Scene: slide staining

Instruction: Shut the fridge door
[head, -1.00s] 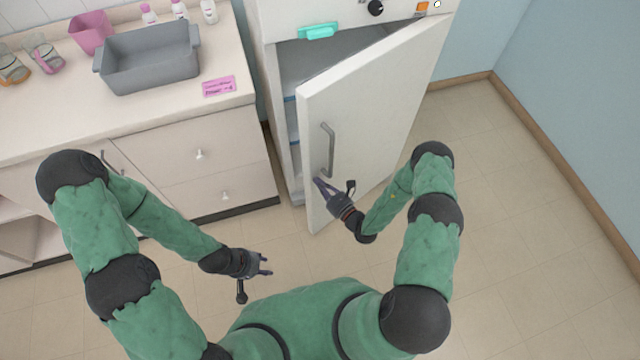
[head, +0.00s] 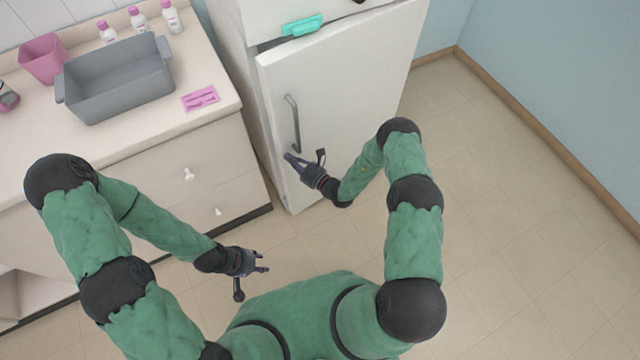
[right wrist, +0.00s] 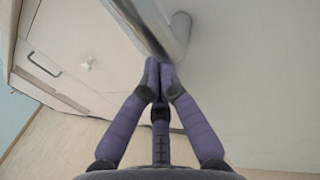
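My right gripper (head: 291,160) is at the door front, just below the handle. In the right wrist view its fingers (right wrist: 158,68) are together and empty, with the handle (right wrist: 165,35) just beyond the tips; contact is unclear. My left gripper (head: 264,262) is open and empty, low over the floor, away from the fridge.
The counter (head: 215,120) with drawers stands left of the fridge, holding a grey basin (head: 120,85), a pink bin (head: 43,60) and several bottles. The floor at right is clear.

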